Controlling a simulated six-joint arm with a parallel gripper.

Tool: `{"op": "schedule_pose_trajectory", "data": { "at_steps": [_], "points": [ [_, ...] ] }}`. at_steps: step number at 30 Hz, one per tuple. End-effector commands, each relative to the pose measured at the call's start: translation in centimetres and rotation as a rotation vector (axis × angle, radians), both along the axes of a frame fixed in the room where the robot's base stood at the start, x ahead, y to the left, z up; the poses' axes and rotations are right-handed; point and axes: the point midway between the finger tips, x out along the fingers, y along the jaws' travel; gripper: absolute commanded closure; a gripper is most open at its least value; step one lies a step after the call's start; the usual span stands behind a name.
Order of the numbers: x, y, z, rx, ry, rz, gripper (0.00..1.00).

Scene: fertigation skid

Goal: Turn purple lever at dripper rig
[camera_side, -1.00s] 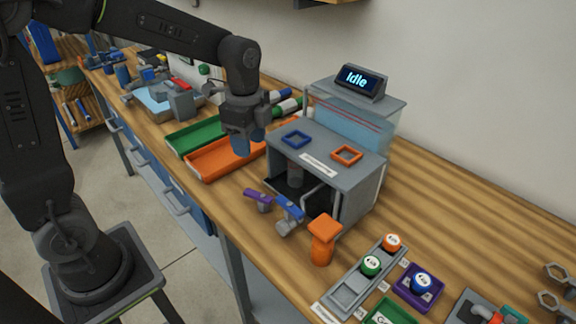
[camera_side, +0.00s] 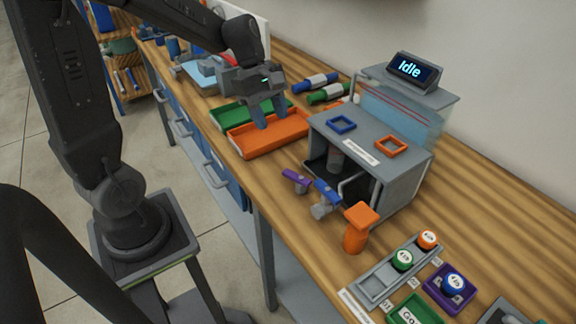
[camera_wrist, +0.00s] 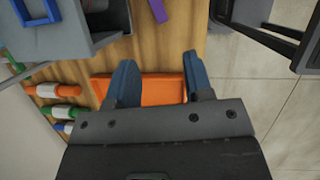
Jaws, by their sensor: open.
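The dripper rig is a grey box (camera_side: 395,178) on the bench with an "Idle" display above it. A purple lever (camera_side: 296,178) sticks out low at its front left, beside a blue lever (camera_side: 327,190). My gripper (camera_side: 269,122) is open and empty above the orange tray, left of the rig and apart from the purple lever. In the wrist view the two blue fingers of my gripper (camera_wrist: 160,68) are spread, and part of the purple lever (camera_wrist: 158,10) shows at the top edge beyond them.
An orange tray (camera_side: 252,148) and a green tray (camera_side: 228,115) lie left of the rig. Coloured bottles (camera_side: 316,83) lie behind the trays. The bench's front edge runs close to the levers.

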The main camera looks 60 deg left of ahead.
Motion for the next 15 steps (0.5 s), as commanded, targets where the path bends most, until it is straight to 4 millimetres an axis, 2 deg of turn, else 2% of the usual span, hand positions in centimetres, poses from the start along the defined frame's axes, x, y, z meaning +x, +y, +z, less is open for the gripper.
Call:
{"op": "schedule_pose_trajectory", "data": {
  "at_steps": [3, 6, 11, 15],
  "points": [
    [-0.1, 0.4, 0.0, -0.037, 0.046, 0.172, 0.53],
    [-0.2, 0.5, -0.1, -0.053, 0.065, 0.241, 0.53],
    [0.0, 0.1, -1.2, -0.058, 0.073, 0.256, 0.53],
    [0.3, -0.8, -3.4, -0.057, 0.076, 0.254, 0.53]
  ]
}}
